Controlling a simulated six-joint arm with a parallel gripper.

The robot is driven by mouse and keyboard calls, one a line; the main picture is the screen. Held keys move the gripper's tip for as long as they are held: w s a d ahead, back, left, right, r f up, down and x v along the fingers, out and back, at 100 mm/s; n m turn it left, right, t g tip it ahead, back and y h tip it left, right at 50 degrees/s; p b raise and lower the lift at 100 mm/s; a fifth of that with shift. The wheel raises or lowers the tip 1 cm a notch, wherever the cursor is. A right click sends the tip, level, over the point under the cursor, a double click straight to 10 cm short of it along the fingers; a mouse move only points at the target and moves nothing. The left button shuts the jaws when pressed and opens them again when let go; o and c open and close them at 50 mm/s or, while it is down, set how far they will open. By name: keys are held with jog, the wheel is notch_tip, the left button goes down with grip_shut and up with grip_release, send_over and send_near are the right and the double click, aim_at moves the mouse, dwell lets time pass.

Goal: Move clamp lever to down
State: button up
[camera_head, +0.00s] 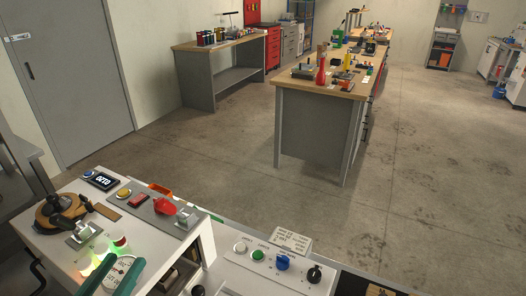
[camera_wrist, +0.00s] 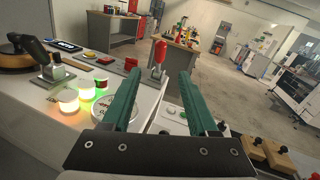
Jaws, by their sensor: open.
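Two levers show, and no legible label tells which is the clamp lever. A black-handled lever (camera_wrist: 32,45) rises at a slant from a metal base plate (camera_wrist: 56,76) at the left of the wrist view. A red-handled lever (camera_wrist: 159,52) stands on the grey panel, seen between my fingers; its red handle (camera_head: 165,206) also shows in the head view. My gripper (camera_wrist: 158,72) is open and empty, its two green fingers apart, over the machine's front edge. It also shows at the bottom of the head view (camera_head: 122,260), near the dial gauge, apart from both levers.
A brown disc (camera_head: 48,214) lies beside the black lever. A lower panel with buttons and knobs (camera_head: 283,263) is to the right.

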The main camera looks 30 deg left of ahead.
aim_at(165, 204)
jog(key=x, duration=1.5)
jog(key=shift+w, duration=0.25)
grip_shut()
dwell(0.5)
